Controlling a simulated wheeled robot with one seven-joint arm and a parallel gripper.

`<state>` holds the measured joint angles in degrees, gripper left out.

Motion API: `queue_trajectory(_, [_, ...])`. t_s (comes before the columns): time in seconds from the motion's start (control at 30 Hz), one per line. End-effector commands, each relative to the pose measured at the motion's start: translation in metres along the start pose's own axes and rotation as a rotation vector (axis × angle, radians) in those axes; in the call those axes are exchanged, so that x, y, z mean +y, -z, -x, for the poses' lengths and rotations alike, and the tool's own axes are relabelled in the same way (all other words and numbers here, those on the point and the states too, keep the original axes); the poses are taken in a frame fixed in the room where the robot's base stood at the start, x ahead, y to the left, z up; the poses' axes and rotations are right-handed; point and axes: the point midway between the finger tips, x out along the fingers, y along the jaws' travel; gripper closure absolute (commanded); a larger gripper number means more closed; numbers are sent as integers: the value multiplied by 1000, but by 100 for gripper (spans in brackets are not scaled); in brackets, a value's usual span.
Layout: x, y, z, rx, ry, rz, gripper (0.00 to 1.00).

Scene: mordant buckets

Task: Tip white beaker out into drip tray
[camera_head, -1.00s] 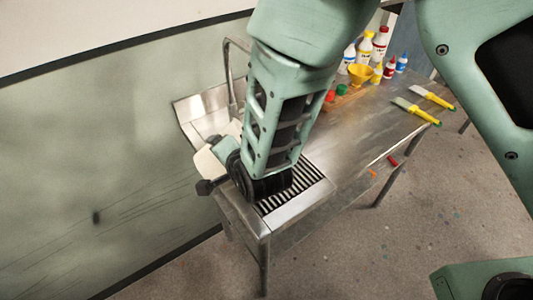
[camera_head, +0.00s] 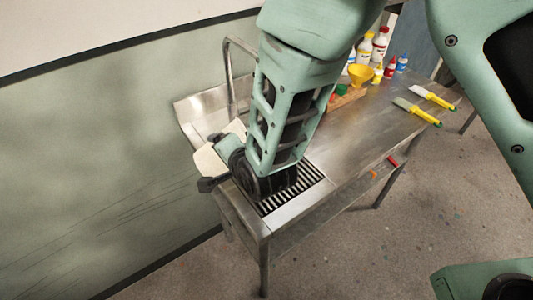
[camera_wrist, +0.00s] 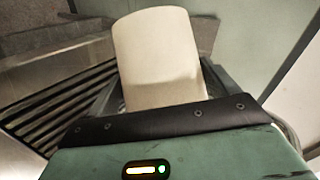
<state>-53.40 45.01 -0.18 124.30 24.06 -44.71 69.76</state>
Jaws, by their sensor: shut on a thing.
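The white beaker (camera_wrist: 158,60) fills the middle of the wrist view, with my gripper (camera_wrist: 160,95) shut around it. In the head view a cream part of the beaker (camera_head: 207,161) shows at the left of my wrist, at the wall side of the bench. It looks tilted; its mouth and contents are not visible. My gripper (camera_head: 224,148) is partly hidden by my wrist. The drip tray (camera_head: 312,180) is a slatted grille in the near end of the steel bench, below and right of the beaker. Its dark slats (camera_wrist: 50,112) show at left in the wrist view.
A steel sink with a curved tap (camera_head: 228,75) lies behind my forearm. Paint bottles (camera_head: 380,45), a yellow funnel (camera_head: 360,74) and yellow-handled brushes (camera_head: 418,111) stand or lie at the bench's far end. The bench top (camera_head: 365,125) between is clear.

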Motion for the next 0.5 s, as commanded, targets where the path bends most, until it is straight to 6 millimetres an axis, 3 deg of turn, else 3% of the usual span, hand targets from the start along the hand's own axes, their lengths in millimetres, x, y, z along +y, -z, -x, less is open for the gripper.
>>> queue_trajectory(0.5, [-2,2,2,-15,11,-24,59])
